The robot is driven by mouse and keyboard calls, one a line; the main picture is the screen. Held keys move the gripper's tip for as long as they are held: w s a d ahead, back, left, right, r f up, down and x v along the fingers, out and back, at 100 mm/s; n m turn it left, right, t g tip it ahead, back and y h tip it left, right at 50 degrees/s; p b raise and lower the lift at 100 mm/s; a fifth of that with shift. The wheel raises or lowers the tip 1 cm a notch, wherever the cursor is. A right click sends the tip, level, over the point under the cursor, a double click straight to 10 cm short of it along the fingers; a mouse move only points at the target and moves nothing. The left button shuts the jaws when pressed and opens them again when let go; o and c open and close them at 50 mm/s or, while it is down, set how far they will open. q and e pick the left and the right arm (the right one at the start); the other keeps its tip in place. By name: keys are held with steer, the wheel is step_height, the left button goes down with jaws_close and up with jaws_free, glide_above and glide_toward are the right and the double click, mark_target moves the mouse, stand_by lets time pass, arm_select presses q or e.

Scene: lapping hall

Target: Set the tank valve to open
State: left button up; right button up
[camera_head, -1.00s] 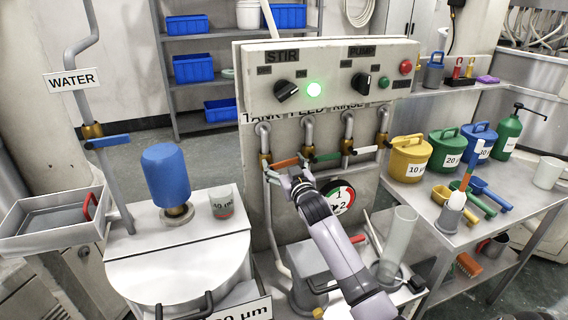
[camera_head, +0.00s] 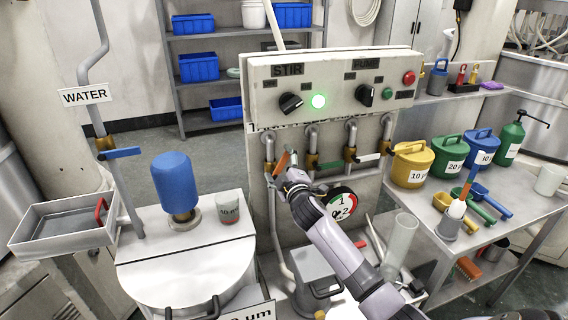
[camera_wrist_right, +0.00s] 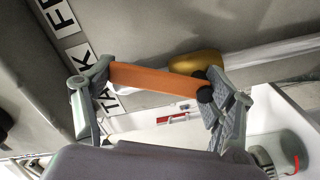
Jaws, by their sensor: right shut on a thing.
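The tank valve is the leftmost of the valves under the control panel, with a brass body (camera_head: 268,167) and an orange lever (camera_head: 283,161). In the head view the lever slants up to the right, partly hidden by my gripper. My right gripper (camera_head: 286,168) is at this lever, shut on it. In the right wrist view the orange lever (camera_wrist_right: 155,80) spans between the two fingers of my right gripper (camera_wrist_right: 152,84), and part of a TANK label (camera_wrist_right: 106,98) shows behind it. My left gripper is not in view.
The green lever (camera_head: 329,165) and white lever (camera_head: 367,157) of neighbouring valves are close on the right. A round gauge (camera_head: 341,203) sits below them. The panel (camera_head: 333,80) overhangs the valves.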

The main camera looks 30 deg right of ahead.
steer(key=n, duration=0.1)
steer(key=a+n, duration=0.1)
steer(key=n, duration=0.1)
steer(key=n+p, duration=0.1)
steer(key=shift+w+a+r+n, duration=0.2)
steer(key=shift+a+r+n, duration=0.05)
steer(key=shift+a+n, duration=0.05)
stand_by(0.5)
steer(key=o, duration=1.7)
steer(key=shift+f, duration=0.1)
steer(key=v, duration=1.2)
steer(key=shift+a, duration=0.1)
